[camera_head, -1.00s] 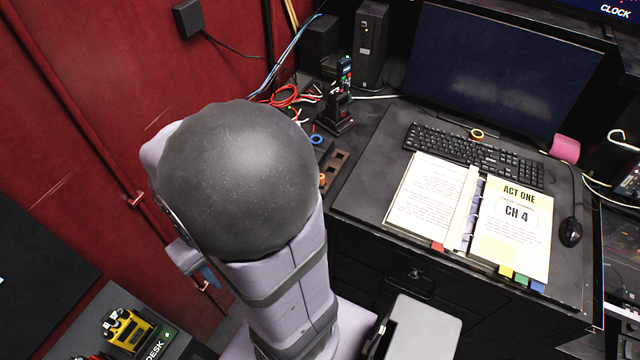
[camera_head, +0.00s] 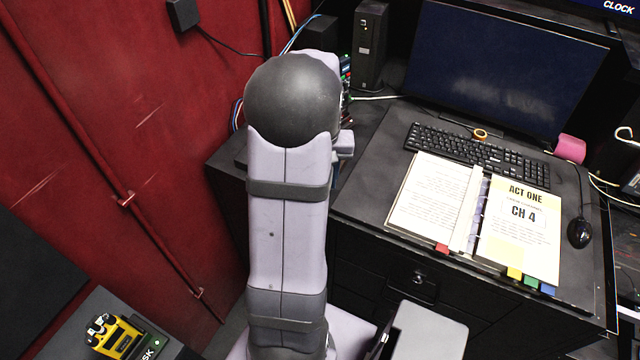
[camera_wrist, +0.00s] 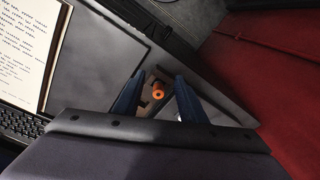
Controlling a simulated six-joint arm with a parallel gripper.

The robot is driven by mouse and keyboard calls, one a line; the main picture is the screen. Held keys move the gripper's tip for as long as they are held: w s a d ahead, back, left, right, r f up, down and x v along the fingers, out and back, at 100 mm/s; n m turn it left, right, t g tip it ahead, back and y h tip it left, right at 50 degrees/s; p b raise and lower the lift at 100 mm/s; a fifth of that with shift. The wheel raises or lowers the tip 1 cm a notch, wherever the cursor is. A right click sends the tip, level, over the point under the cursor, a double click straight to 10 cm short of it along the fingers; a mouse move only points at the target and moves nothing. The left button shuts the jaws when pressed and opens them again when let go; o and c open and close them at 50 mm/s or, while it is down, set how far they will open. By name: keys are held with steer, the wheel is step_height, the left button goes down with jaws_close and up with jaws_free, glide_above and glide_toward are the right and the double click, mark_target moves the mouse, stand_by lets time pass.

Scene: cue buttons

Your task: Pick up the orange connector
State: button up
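The orange connector (camera_wrist: 158,94) shows in the wrist view as a small round orange end with a dark centre. It sits by a brownish holder at the desk's edge. My gripper (camera_wrist: 160,76) has its two dark blue fingers apart, one on each side of the connector in the picture. The fingers are open, and I cannot tell how far below them the connector lies. In the head view my own arm hides the connector and the gripper's fingers.
An open binder (camera_head: 475,220), a keyboard (camera_head: 475,155), a mouse (camera_head: 580,232) and a tape roll (camera_head: 480,134) lie on the desk right of my arm. A monitor (camera_head: 505,70) stands behind them. A red wall (camera_head: 90,130) rises at left.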

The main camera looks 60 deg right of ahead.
steer(key=shift+n+h, duration=0.4)
steer(key=shift+n, duration=0.5)
steer(key=d+r, duration=0.1)
steer(key=w+d+r, duration=0.2)
steer(key=shift+d+r, duration=0.35)
steer(key=shift+r, duration=0.05)
steer(key=shift+s+a+f+n, duration=0.15)
steer(key=shift+a+n, duration=0.35)
steer(key=shift+n, duration=0.4)
steer(key=shift+d+f+p, duration=0.2)
steer(key=shift+f+p, duration=1.4)
steer(key=shift+f, duration=2.05)
jaws_close()
